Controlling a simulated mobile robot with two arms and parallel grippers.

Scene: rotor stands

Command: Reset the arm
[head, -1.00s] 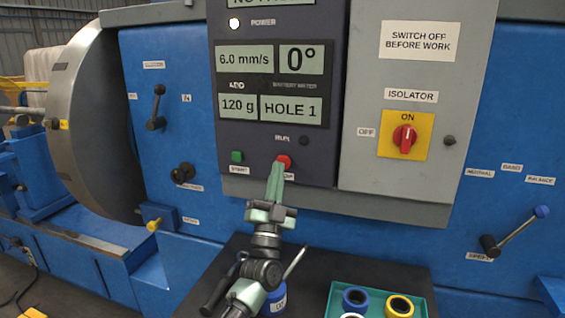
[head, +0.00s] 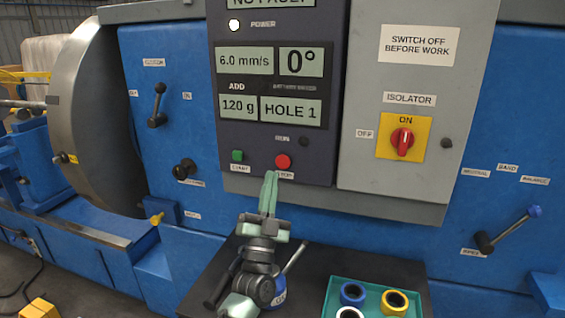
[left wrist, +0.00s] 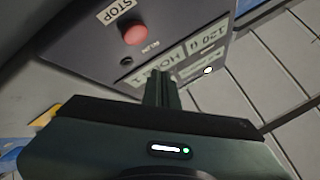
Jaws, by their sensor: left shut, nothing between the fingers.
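My left gripper (head: 269,178) is in the middle of the head view, with its pale green fingers shut together and pointing up. Its tips are just below and left of the red STOP button (head: 283,162) on the dark control panel (head: 262,150), apart from the button. In the left wrist view the shut fingers (left wrist: 161,90) point toward the panel, and the red STOP button (left wrist: 135,33) shows clear of them. The panel reads 6.0 mm/s, 0°, 120 g and HOLE 1. My right gripper is not in view.
The isolator switch (head: 402,141) points to ON on the grey box at right. A dark table (head: 405,268) holds a teal tray (head: 327,303) with coloured rings. A large grey disc (head: 85,120) stands at left.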

